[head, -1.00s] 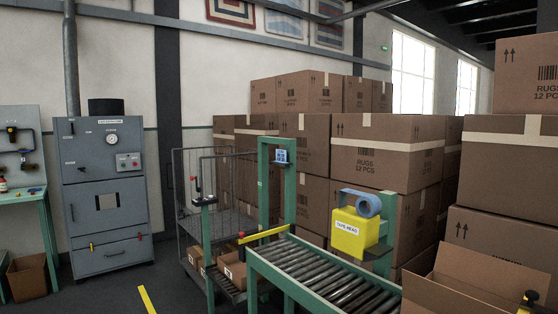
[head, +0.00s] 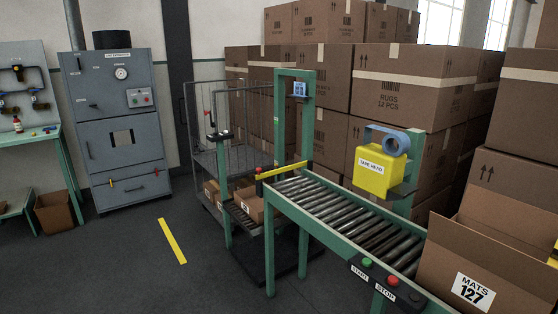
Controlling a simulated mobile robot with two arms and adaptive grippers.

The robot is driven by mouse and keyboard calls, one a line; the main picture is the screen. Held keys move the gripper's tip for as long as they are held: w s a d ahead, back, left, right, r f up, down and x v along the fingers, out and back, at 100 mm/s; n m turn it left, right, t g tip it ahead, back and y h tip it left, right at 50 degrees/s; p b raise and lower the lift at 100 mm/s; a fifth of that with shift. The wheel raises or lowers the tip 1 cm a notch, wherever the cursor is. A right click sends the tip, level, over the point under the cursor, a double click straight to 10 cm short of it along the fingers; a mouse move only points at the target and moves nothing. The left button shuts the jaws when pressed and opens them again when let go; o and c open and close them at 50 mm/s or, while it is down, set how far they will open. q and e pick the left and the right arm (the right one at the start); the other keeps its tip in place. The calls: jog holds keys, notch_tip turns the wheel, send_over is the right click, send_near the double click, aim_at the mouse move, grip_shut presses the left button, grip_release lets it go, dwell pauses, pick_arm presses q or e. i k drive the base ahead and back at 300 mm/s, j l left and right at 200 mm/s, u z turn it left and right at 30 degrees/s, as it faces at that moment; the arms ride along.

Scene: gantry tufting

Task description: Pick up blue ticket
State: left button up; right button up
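I cannot make out a ticket for certain in the head view. A small blue item (head: 300,89) with pale markings is on the upper part of a green post at the conveyor; it is too small to tell whether it is a ticket or a display. Neither of my grippers shows in the view.
A roller conveyor (head: 335,215) with a yellow tape head (head: 383,170) runs to the lower right. A grey cabinet (head: 120,145) and a green bench (head: 40,137) are at left. Dark floor (head: 120,265) is clear at lower left.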

aim_at(299, 88)
jog(key=i+j+u, duration=0.3)
jog(key=i, duration=0.6)
jog(key=i+u, duration=0.35)
jog(key=i, duration=0.6)
